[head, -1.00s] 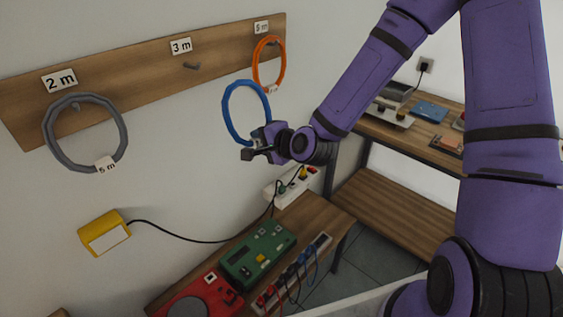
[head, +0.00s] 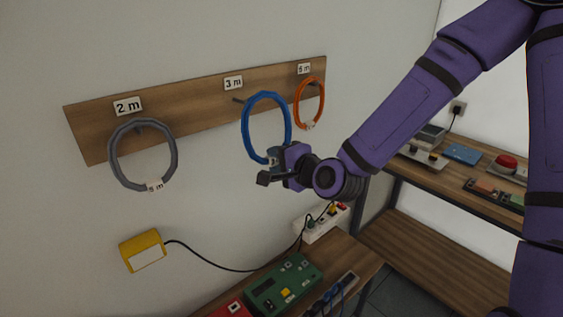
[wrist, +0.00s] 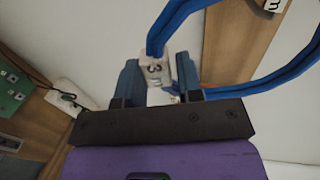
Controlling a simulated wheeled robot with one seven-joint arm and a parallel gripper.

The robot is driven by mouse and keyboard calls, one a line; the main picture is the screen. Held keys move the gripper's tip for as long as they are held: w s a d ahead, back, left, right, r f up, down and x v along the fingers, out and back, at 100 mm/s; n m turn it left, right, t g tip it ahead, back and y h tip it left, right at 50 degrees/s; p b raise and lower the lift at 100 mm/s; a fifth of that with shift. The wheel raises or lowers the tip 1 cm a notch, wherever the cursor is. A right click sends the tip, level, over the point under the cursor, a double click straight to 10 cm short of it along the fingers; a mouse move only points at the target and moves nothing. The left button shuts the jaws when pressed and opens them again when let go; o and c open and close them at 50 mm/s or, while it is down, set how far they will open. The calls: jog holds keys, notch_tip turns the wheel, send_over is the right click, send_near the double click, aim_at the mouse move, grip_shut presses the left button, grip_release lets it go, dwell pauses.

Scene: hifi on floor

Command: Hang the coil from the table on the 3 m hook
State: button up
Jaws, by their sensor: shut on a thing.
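My gripper (head: 272,158) is shut on the blue coil (head: 246,128) at its lower end and holds it upright before the wall board. In the wrist view, the fingers of my gripper (wrist: 160,80) close around the coil's white tag, which reads 3; the blue coil (wrist: 178,22) loops away above. The 3 m hook (head: 238,100) sticks out under the 3 m label (head: 233,83). The coil's upper left edge appears just right of the hook tip; I cannot tell whether they touch or how far apart they are in depth.
A grey coil (head: 113,160) hangs under the 2 m label, and an orange coil (head: 297,108) under the right label, close beside the blue one. The wooden board (head: 190,112) is on the wall. Below are a yellow box (head: 143,250) and a table with a green device (head: 283,284).

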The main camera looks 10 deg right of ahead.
jog(key=x, duration=0.9)
jog(key=shift+w+f, duration=0.2)
dwell(1.0)
jog(key=shift+a, duration=0.15)
dwell(0.5)
jog(key=o, duration=1.1)
jog(key=shift+f, duration=0.1)
